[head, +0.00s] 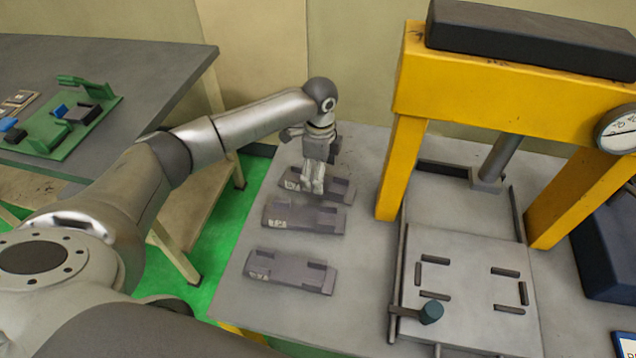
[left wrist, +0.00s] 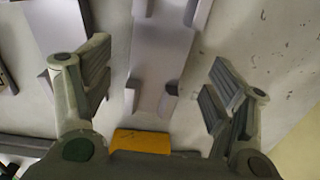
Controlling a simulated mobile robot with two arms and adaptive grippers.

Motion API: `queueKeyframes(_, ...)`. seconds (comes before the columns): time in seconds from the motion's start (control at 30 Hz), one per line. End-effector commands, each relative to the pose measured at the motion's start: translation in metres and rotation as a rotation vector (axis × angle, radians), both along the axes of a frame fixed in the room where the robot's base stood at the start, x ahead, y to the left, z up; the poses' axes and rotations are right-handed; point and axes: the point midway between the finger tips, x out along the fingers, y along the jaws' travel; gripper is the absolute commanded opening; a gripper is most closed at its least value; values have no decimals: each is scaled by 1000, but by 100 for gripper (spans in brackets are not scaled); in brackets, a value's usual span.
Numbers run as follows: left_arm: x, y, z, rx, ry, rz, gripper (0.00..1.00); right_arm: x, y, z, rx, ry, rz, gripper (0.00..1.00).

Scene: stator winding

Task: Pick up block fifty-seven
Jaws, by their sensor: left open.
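Three grey blocks with small white labels lie in a row on the grey press table: a far block (head: 338,188), a middle block (head: 303,217) and a near block (head: 290,271). The labels are too small to read surely, so I cannot tell which is block fifty-seven. My left gripper (head: 314,186) points down over the far block and hides part of it. In the left wrist view my left gripper (left wrist: 160,88) is open and empty, its fingers on either side of a block (left wrist: 160,60). Whether the fingers touch it is unclear. My right gripper is not in view.
A yellow press frame (head: 398,165) stands right of the blocks, with a flat fixture plate (head: 470,285) beneath it. Another table (head: 150,75) at the left holds a green fixture (head: 45,140). Green floor (head: 205,290) shows between the tables.

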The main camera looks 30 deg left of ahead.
Motion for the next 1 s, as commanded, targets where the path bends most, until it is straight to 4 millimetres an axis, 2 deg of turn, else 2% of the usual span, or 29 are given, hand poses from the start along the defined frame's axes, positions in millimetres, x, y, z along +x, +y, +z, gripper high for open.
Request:
queueKeyframes(0.1, -3, 4, -17, 1, 4, 1, 79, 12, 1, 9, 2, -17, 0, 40)
queueKeyframes(0.23, -2, 3, -34, 0, 1, -1, 79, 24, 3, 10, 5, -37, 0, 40)
queueKeyframes(0.53, -2, 3, -39, 1, 0, -1, 79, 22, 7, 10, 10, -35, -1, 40)
queueKeyframes(1.0, -2, 3, -39, 1, 0, 0, 18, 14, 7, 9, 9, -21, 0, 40)
